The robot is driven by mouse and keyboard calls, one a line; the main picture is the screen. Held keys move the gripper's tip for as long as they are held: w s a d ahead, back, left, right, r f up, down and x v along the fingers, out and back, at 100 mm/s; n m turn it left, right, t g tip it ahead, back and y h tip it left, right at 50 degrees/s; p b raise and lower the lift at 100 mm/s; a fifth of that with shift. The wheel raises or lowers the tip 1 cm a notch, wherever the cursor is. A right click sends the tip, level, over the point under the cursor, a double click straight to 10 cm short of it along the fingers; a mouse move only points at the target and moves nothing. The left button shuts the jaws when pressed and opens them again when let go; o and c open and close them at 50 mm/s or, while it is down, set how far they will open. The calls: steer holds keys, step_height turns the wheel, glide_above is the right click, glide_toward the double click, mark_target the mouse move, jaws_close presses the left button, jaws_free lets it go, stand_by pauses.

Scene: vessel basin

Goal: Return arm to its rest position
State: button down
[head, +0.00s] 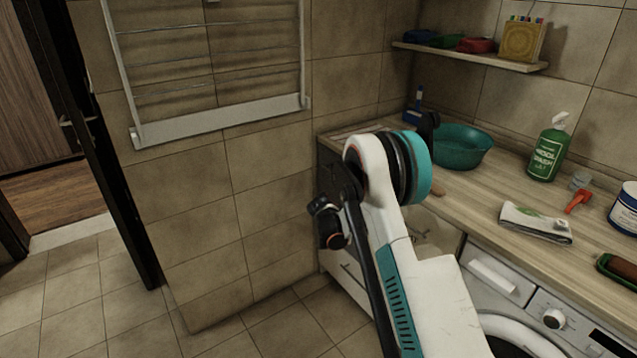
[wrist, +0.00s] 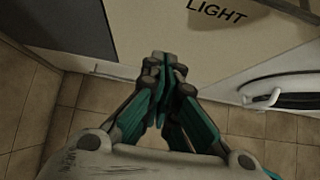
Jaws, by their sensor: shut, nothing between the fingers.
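My gripper (wrist: 168,62) shows in the wrist view with its dark and teal fingers brought together and nothing between them. It points down toward the tiled floor, in front of a pale front panel marked "LIGHT" (wrist: 216,12). In the head view my white and teal arm rises from the bottom centre and bends in front of the counter. The gripper itself is hidden there behind the arm.
The wooden counter (head: 480,205) holds a teal basin (head: 462,148), a green wool wash bottle (head: 548,152), a folded cloth (head: 536,222) and a red nozzle (head: 578,201). A washing machine (head: 500,280) stands below. Tiled floor (head: 90,290) at the left is clear.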

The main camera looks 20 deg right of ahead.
steer(key=s+a+r+m+t+y, duration=0.1)
steer(key=s+a+r+m, duration=0.2)
steer(key=s+r, duration=0.35)
steer(key=s+a+r+m+y, duration=0.2)
steer(key=s+a+r+m, duration=0.1)
steer(key=r, duration=0.6)
steer(key=s+a+r+m+t+y, duration=0.1)
steer(key=s+a+r+m, duration=0.25)
steer(key=r, duration=0.45)
steer(key=s+a+r+m+y, duration=0.1)
steer(key=s+a+m, duration=0.2)
steer(key=s, duration=0.6)
steer(key=s+a+r+m+t+y, duration=0.1)
steer(key=s+a+m, duration=0.3)
steer(key=s, duration=0.5)
steer(key=s+a+r+m+t+y, duration=0.1)
steer(key=s+a+r+m+y, duration=0.1)
steer(key=s+m, duration=0.3)
steer(key=s+a, duration=0.1)
steer(key=s, duration=0.3)
steer(key=shift+s+a+y, duration=0.3)
steer(key=shift+r, duration=0.1)
